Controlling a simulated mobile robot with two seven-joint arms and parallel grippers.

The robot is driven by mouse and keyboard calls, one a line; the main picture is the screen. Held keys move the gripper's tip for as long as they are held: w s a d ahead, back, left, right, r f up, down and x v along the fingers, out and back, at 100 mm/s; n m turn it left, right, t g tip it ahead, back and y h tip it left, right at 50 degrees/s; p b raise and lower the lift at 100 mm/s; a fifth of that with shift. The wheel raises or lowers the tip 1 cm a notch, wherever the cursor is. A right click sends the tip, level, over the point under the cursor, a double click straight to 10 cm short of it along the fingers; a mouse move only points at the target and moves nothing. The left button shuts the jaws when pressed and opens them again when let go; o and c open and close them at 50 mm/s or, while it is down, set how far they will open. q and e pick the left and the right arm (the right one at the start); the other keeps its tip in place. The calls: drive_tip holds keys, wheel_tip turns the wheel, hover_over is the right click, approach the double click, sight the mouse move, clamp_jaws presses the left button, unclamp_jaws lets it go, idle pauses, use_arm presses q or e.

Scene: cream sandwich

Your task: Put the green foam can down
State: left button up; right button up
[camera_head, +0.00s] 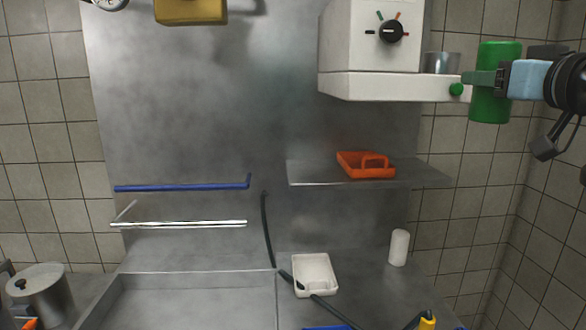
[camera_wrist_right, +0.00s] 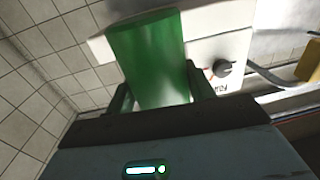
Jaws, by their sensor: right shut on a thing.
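The green can (camera_head: 497,83) is a plain cylinder held upright in the air at the upper right of the head view. My right gripper (camera_head: 485,79) comes in from the right and is shut on it. In the right wrist view the can (camera_wrist_right: 148,58) stands between the two fingers of the gripper (camera_wrist_right: 158,88). In the head view the can appears beside the right end of the white machine's ledge; I cannot tell the gap in depth. My left gripper is not in view.
The white machine (camera_head: 350,40) has a dial and a metal cup (camera_head: 441,63) on its ledge. Below are a steel shelf (camera_head: 310,174) with an orange tray (camera_head: 350,170), a white cylinder (camera_head: 399,248), a white dish (camera_head: 315,270) and a black hose (camera_head: 268,230).

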drive_tip(key=s+a+f+h, duration=0.1)
drive_tip(key=s+a+f, duration=0.2)
drive_tip(key=f, duration=1.1)
drive_tip(key=s+a+f+m+h, duration=0.1)
drive_tip(key=s+a+f, duration=0.2)
drive_tip(key=f, duration=1.1)
drive_tip(key=s+a+f+m+h, duration=0.1)
drive_tip(key=s+a+f, duration=0.3)
drive_tip(key=f, duration=1)
drive_tip(key=shift+s+f, duration=0.2)
drive_tip(key=shift+f, duration=0.1)
drive_tip(key=shift+d, duration=0.15)
drive_tip(key=shift+r, duration=0.1)
